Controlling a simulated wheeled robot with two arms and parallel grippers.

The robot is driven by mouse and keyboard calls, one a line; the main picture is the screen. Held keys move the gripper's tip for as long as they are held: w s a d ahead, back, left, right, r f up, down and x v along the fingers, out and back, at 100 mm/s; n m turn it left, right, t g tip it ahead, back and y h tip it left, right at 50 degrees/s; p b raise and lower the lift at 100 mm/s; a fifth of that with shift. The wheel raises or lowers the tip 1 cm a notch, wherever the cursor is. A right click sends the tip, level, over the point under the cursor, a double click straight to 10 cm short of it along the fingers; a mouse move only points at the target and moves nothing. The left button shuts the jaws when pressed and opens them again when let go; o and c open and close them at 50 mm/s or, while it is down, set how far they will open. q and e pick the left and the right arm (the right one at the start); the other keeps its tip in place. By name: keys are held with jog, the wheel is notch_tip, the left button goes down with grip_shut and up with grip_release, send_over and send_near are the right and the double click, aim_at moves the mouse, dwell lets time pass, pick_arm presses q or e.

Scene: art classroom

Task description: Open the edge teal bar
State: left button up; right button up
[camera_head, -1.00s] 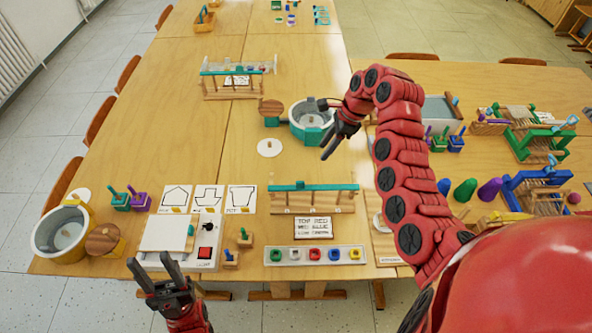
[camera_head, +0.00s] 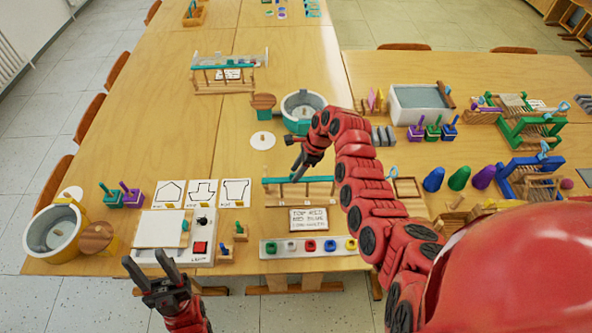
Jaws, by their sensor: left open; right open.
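A teal bar (camera_head: 322,179) lies across the top of a low wooden frame (camera_head: 318,192) near the front edge of the table. My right gripper (camera_head: 294,178) is open and points down over the left half of this bar. I cannot tell whether its fingers touch the bar; the gripper and arm hide part of it. A second teal bar (camera_head: 215,67) runs along a wooden rack farther back on the table. My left gripper (camera_head: 144,257) is open and empty at the front left, in front of the white box.
A sign (camera_head: 308,219) and a tray of coloured buttons (camera_head: 310,247) lie in front of the frame. A white box with a red button (camera_head: 199,247) stands to its left. A round teal-and-white pot (camera_head: 301,105) stands behind.

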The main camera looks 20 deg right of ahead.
jog(key=shift+w+f, duration=0.1)
jog(key=shift+f, duration=0.2)
grip_shut()
dwell(1.4)
